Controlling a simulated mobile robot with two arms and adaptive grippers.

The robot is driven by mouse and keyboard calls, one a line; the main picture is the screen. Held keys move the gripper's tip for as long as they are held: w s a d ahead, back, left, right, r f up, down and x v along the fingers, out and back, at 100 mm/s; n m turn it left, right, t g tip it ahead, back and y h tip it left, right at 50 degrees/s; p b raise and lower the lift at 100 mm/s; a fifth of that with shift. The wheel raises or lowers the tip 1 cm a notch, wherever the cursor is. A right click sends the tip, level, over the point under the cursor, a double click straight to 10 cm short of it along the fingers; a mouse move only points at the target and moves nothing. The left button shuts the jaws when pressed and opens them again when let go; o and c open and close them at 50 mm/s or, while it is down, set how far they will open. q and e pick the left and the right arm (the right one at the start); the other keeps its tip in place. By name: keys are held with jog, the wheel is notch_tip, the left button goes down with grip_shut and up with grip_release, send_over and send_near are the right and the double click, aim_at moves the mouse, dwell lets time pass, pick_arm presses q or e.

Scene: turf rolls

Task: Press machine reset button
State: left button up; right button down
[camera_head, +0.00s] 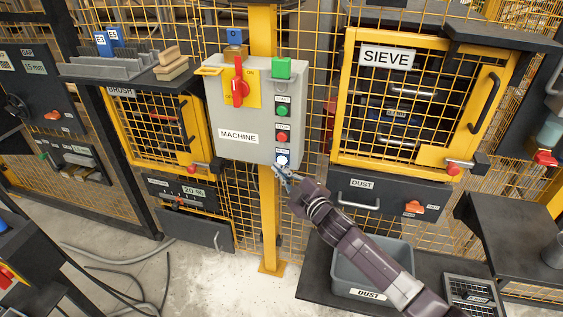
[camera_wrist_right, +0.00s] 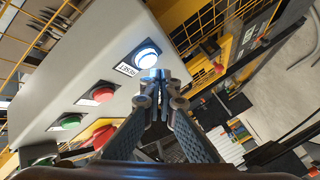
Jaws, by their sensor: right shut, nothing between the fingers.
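The machine box (camera_head: 229,136) is a grey control box on a yellow post, labelled MACHINE. Its reset button (camera_head: 282,160) is white and sits at the bottom of the button column. In the right wrist view the reset button (camera_wrist_right: 147,54) glows white-blue beside a RESET label (camera_wrist_right: 126,69). My right gripper (camera_head: 278,169) is shut and empty, with its fingertips just below the button in the head view. My left gripper is not in view.
Above the reset button are a red button (camera_head: 282,137) and a green button (camera_head: 282,112). A red rotary switch (camera_head: 239,86) is on the box's left side. The sieve cage (camera_head: 340,100) stands to the right, with a grey dust bin (camera_head: 346,270) below.

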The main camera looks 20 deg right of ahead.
jog(key=shift+w+d, duration=0.1)
dwell(0.6)
jog(key=shift+w+d, duration=0.15)
jog(key=shift+w, duration=0.1)
jog(key=shift+w+d, duration=0.25)
jog(key=shift+w, duration=0.1)
dwell(0.7)
jog(key=shift+s+a, duration=0.1)
jog(key=shift+s, duration=0.05)
jog(key=shift+s+a+p, duration=0.35)
jog(key=shift+s, duration=0.25)
jog(key=s+a, duration=0.1)
jog(key=s, duration=0.1)
jog(key=s+a+p, duration=0.1)
jog(key=s, duration=0.1)
jog(key=shift+a, duration=0.4)
